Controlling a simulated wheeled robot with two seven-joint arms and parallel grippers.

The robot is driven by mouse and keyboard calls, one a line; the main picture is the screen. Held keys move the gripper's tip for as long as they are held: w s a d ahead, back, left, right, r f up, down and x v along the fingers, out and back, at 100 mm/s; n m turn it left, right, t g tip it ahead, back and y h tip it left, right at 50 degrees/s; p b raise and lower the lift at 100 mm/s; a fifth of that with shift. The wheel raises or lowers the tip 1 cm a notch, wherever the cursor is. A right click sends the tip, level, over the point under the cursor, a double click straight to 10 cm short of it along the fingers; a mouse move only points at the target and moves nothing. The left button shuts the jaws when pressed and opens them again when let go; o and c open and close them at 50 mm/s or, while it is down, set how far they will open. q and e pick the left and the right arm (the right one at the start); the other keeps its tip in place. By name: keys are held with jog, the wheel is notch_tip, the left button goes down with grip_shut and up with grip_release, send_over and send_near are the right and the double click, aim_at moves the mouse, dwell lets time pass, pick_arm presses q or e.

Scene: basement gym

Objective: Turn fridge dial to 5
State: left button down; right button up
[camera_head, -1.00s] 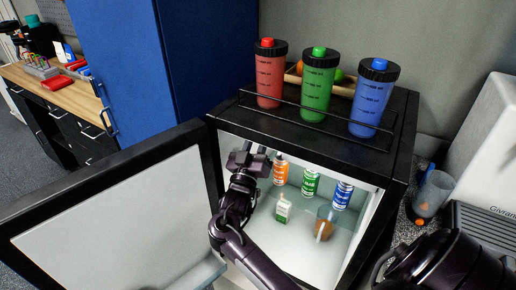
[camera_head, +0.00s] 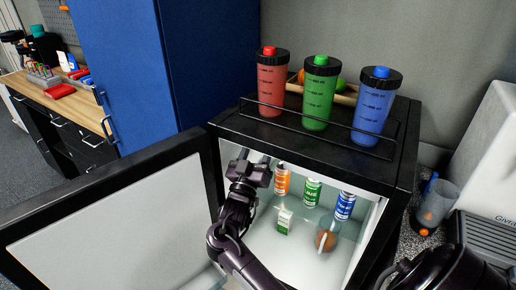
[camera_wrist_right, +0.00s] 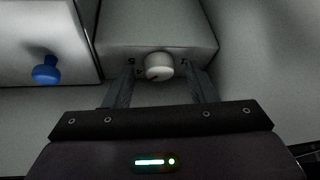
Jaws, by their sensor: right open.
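The fridge dial (camera_wrist_right: 159,66) is a white round knob on a pale housing in the right wrist view. A "5" is printed to its left and another mark, seemingly a "1", to its right. A dark line shows on the knob, but its exact setting is hard to tell. My right gripper (camera_wrist_right: 160,78) is open, with one finger on each side of the dial; contact cannot be made out. My left gripper is not in view.
The fridge door (camera_head: 110,215) stands open at left. Inside are an orange can (camera_head: 282,181), a green can (camera_head: 312,192), a blue can (camera_head: 345,205), a small carton (camera_head: 284,221) and a glass (camera_head: 326,238). Red, green and blue bottles (camera_head: 321,95) stand on top behind a rail.

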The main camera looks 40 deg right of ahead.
jog(key=b+v, duration=0.2)
jog(key=v, duration=0.5)
jog(key=shift+s+a+f, duration=0.15)
jog(key=shift+s+a, duration=0.05)
jog(key=shift+a, duration=0.15)
